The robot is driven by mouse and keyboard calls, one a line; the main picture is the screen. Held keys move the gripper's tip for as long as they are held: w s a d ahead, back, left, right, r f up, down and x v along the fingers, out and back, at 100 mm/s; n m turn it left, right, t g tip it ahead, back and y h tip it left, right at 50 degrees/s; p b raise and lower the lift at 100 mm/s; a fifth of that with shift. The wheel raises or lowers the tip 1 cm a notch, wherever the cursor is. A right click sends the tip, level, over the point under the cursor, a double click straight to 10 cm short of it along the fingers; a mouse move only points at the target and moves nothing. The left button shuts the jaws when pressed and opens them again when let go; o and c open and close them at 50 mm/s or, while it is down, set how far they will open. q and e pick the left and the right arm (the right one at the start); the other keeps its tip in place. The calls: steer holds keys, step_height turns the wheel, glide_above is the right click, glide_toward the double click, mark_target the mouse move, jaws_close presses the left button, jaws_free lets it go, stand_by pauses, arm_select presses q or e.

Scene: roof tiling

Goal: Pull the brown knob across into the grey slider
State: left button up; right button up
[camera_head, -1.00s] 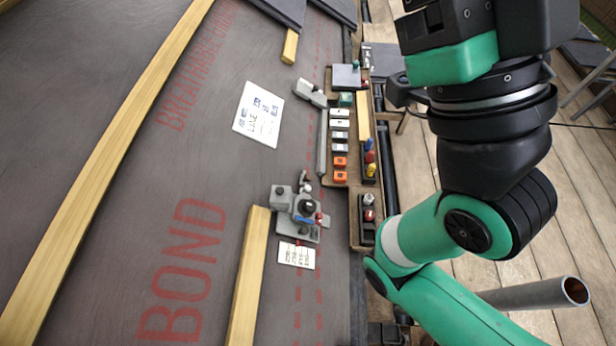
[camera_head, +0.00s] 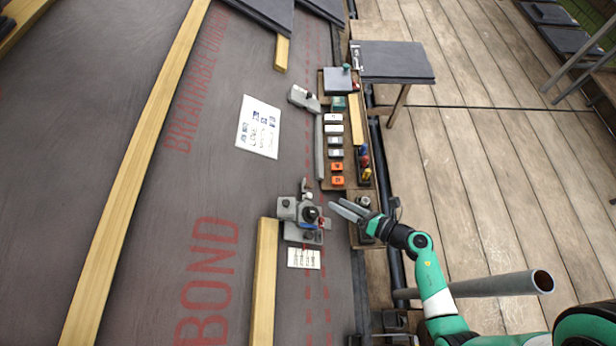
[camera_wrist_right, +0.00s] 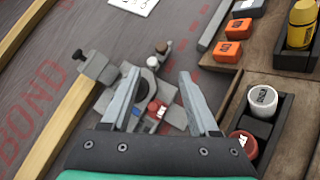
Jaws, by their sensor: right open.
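A grey fixture (camera_head: 290,209) with several knobs sits on the roof membrane at the head of a wooden batten. In the right wrist view, the brown knob (camera_wrist_right: 161,47) stands on its far side, beside a white knob (camera_wrist_right: 153,66). A red knob (camera_wrist_right: 154,107) is on the near side. I cannot tell which grey part is the slider. My right gripper (camera_head: 334,206) is open and empty, just right of the fixture; in its wrist view its fingers (camera_wrist_right: 158,75) frame the fixture from above. It touches no knob that I can see. My left gripper is out of view.
A white card (camera_head: 304,258) lies below the fixture and a larger sheet (camera_head: 258,127) above left. Wooden battens (camera_head: 265,285) cross the membrane.

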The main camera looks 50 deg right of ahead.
mark_target(311, 186)
steer(key=b+x, duration=0.1)
steer(key=x, duration=0.2)
steer(key=b+x, duration=0.2)
steer(key=x, duration=0.2)
steer(key=d+b+x, duration=0.1)
steer(key=b+x, duration=0.1)
steer(key=x, duration=0.1)
steer(key=shift+w+a, duration=0.1)
steer(key=shift+w, duration=0.35)
steer(key=shift+w+a, duration=0.1)
steer(key=shift+w, duration=0.35)
jaws_close()
stand_by(0.5)
